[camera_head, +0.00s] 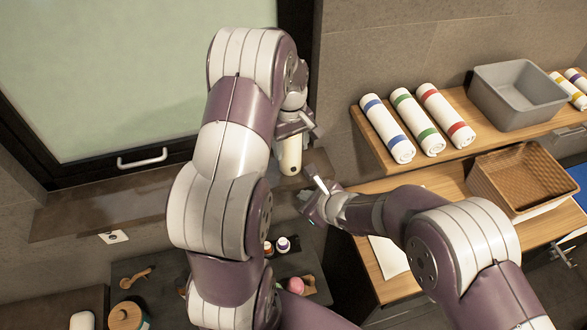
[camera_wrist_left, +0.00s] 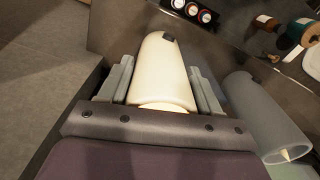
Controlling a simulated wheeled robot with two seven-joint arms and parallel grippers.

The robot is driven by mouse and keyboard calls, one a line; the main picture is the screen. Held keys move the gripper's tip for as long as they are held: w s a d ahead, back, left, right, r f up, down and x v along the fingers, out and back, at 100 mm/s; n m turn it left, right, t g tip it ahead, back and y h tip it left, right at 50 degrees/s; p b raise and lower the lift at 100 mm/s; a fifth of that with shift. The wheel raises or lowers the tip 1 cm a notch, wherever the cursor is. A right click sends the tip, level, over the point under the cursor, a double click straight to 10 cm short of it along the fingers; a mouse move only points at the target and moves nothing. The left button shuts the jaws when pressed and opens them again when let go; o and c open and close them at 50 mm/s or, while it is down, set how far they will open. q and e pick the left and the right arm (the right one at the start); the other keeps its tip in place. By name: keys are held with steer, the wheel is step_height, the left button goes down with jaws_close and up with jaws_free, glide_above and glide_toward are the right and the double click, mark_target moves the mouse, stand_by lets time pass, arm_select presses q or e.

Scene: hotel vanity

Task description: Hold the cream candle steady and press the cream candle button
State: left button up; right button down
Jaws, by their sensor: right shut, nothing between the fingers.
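The cream candle (camera_head: 291,156) is a pale cylinder in the middle of the head view. In the left wrist view the cream candle (camera_wrist_left: 160,75) lies between both fingers, with a small dark button (camera_wrist_left: 168,37) near its far end. My left gripper (camera_head: 297,124) is shut on the candle; its fingers (camera_wrist_left: 162,88) appear to touch both sides. My right gripper (camera_head: 318,184) is shut and empty, just below and right of the candle's lower end, apart from it. My left arm hides part of the vanity.
A grey translucent cylinder (camera_wrist_left: 265,118) stands beside the candle in the left wrist view. Rolled towels (camera_head: 417,120) and a grey bin (camera_head: 517,93) sit on the right shelf. A woven basket (camera_head: 520,180) is below. A brown ledge (camera_head: 110,208) runs under the mirror (camera_head: 120,70).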

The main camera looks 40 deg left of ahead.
arm_select(q)
steer(key=o, duration=0.5)
step_height(320, 180, up, 7)
steer(key=shift+r, duration=0.3)
